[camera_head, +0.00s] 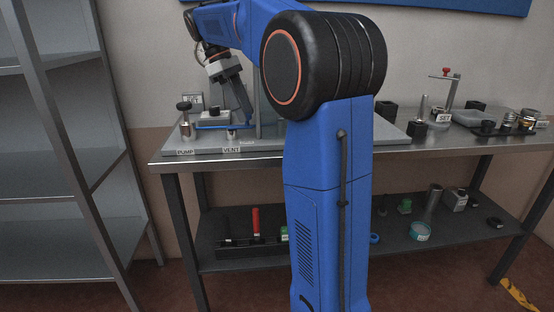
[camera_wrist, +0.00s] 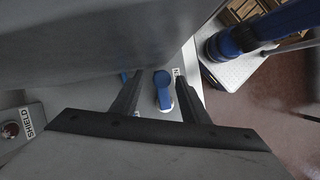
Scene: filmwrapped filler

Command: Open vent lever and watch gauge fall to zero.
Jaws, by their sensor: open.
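The blue vent lever (camera_wrist: 163,88) shows in the wrist view between the two dark fingers of my gripper (camera_wrist: 157,76), with a visible gap on either side. My gripper is open and does not appear to hold it. In the head view my gripper (camera_head: 238,112) points down at the bench top, above the VENT label (camera_head: 231,150). A blue bar (camera_head: 211,127) lies low beside it; I cannot tell whether it is part of the lever.
A PUMP label (camera_head: 185,152) and black-knobbed post (camera_head: 184,115) stand left on the metal bench (camera_head: 270,155). The wrist view shows a SHIELD label (camera_wrist: 26,121) at left and a large grey surface (camera_wrist: 90,45) close above. Several parts crowd the bench's right end.

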